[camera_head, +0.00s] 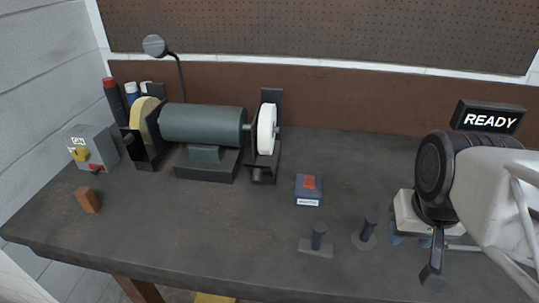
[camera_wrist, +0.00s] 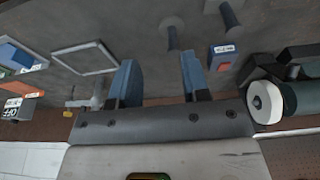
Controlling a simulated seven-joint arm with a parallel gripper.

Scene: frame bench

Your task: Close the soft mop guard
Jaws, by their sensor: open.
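A dark green polishing machine (camera_head: 203,125) has a yellowish wheel (camera_head: 146,118) at its left end and a white wheel (camera_head: 267,129) at its right end. I cannot tell for certain which is the soft mop. A tall black plate (camera_head: 271,96) stands upright behind the white wheel, whose face is exposed. A black guard piece (camera_head: 146,152) covers the lower front of the yellowish wheel. The white wheel also shows in the wrist view (camera_wrist: 265,102). My gripper (camera_head: 409,240) hangs at the bench's right side, away from the machine. In the wrist view its blue fingers (camera_wrist: 161,78) are apart and empty.
A grey switch box (camera_head: 92,149) and brown block (camera_head: 88,200) are at left. A blue box with red top (camera_head: 309,189) and two dark posts (camera_head: 318,238) (camera_head: 368,231) stand between machine and gripper. A lamp (camera_head: 154,46) rises behind. A READY sign (camera_head: 488,117) is at right.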

